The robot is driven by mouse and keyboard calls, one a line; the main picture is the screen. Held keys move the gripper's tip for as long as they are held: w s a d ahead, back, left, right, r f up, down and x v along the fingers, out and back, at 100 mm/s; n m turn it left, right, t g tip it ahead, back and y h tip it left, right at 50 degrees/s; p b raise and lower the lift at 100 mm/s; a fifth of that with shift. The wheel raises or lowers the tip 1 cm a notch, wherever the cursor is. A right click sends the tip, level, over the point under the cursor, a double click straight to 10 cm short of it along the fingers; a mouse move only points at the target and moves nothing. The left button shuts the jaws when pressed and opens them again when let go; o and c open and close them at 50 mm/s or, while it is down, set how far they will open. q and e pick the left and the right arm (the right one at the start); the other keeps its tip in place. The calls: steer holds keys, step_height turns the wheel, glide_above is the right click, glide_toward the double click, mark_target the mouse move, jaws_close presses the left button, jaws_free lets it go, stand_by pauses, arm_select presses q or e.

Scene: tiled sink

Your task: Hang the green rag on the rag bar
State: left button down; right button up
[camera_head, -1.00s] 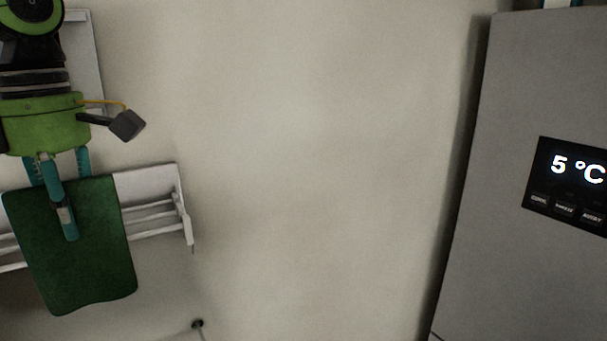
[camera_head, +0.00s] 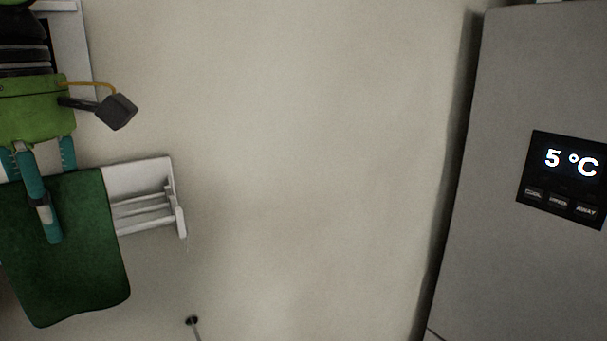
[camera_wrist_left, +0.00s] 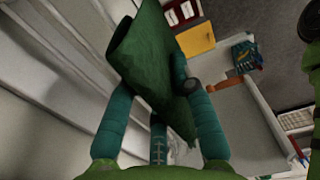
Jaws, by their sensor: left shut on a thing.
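The green rag (camera_head: 75,270) hangs at the left of the head view, in front of the rag bar. My left gripper (camera_head: 50,205) points down and is shut on the rag's upper part. The white rag bar (camera_head: 145,205) is on the wall; its right end shows, and the rag covers the rest. Whether the rag touches the bar I cannot tell. In the left wrist view the rag (camera_wrist_left: 150,60) is bunched between the teal fingers, with white rails at its left. My right gripper is not in view.
A grey appliance with a lit display (camera_head: 568,175) stands at the right. The beige wall (camera_head: 300,150) between it and the bar is bare. A small dark fitting (camera_head: 192,321) is below the bar. The wrist view shows a yellow box (camera_wrist_left: 196,40) on a white surface.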

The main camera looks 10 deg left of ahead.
mark_target(42, 234)
arm_select(q)
steer(key=shift+s+d+b, duration=0.35)
steer(key=shift+s+d, duration=0.55)
steer(key=shift+s, duration=0.15)
steer(key=shift+s+d+b, duration=0.3)
steer(key=shift+s+d, duration=0.55)
steer(key=shift+s, duration=0.2)
